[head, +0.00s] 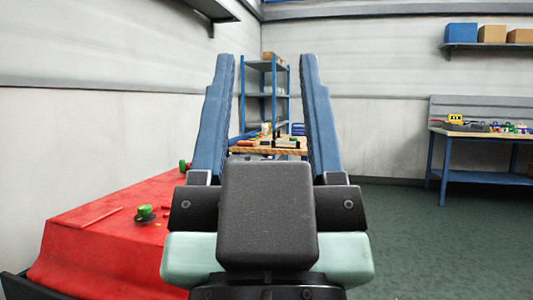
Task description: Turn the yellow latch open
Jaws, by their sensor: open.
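My gripper (267,60) fills the middle of the head view, with its two long blue fingers pointing away from me. The fingers are wide apart, with nothing between them but the distant background. A red tank body (80,262) stands at the left, below and beside the gripper. A green knob (145,211) sits on its top on a dark base, and a second green piece (184,164) is farther back, near the left finger. I cannot make out a yellow latch on the red body; part of the body is hidden behind my gripper.
A wooden workbench (250,151) with tools and blue shelving (281,78) stand behind, seen between the fingers. Another bench (484,133) with small coloured items, one yellow, is at the far right. A pale wall runs along the left. The green floor (430,245) is clear at right.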

